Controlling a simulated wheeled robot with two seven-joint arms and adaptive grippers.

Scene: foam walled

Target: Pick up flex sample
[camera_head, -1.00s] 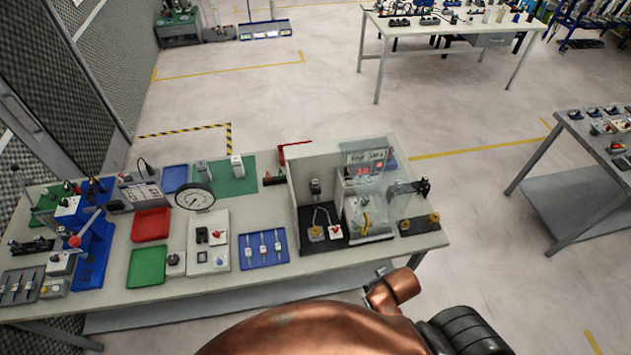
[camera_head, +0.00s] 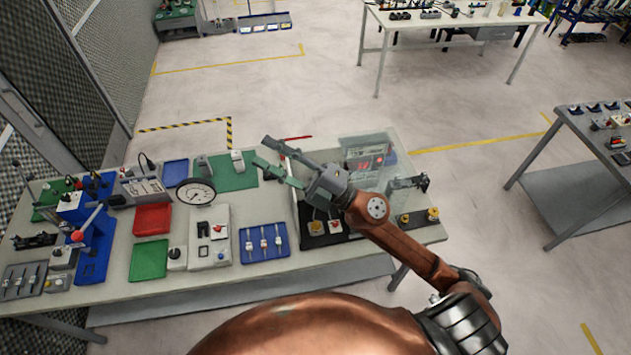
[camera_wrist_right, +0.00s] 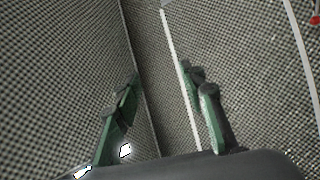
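My right gripper (camera_head: 261,153) is open and empty, raised above the back middle of the bench, pointing left. Its two green fingers also show apart in the right wrist view (camera_wrist_right: 161,79), with only mesh walls between them. A blue tray (camera_head: 245,257) on the bench holds several slim pale pieces (camera_head: 264,243); I cannot tell whether one is the flex sample. The tray lies in front of and below the gripper, well apart from it. My right arm hides part of the clear-walled enclosure (camera_head: 385,190). My left gripper is not in view.
The bench also holds a round dial gauge (camera_head: 195,192), a red tray (camera_head: 153,219), a green tray (camera_head: 149,259) and a blue lever press (camera_head: 92,248). A mesh wall (camera_head: 90,70) stands at the left. Open floor lies behind the bench.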

